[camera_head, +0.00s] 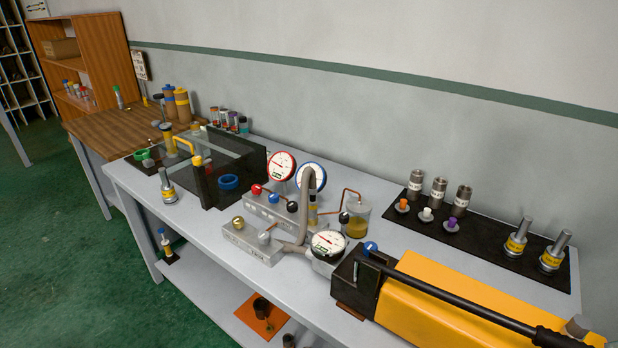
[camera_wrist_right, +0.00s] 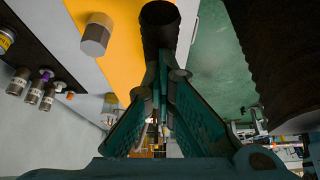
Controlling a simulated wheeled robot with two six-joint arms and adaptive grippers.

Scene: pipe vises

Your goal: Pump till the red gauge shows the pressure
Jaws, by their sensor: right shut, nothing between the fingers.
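The red-rimmed gauge (camera_head: 281,166) stands upright behind the grey valve block (camera_head: 273,206); its needle is too small to read. A blue-rimmed gauge (camera_head: 311,177) stands beside it, and a black-rimmed gauge (camera_head: 328,243) sits at the front of the pump. The yellow pump (camera_head: 440,305) lies at the right front, with its long black lever (camera_head: 455,308) along the top. My right gripper (camera_wrist_right: 162,70) is shut and empty in the right wrist view. Its fingertips are close to the black lever grip (camera_wrist_right: 160,28); I cannot tell whether they touch it. My left gripper is out of view.
A black mat (camera_head: 480,235) with grey cylinders and coloured plugs lies at the back right. A dark clear shield (camera_head: 235,175) stands left of the gauges. A grey hose (camera_head: 307,205) arches over the valve block.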

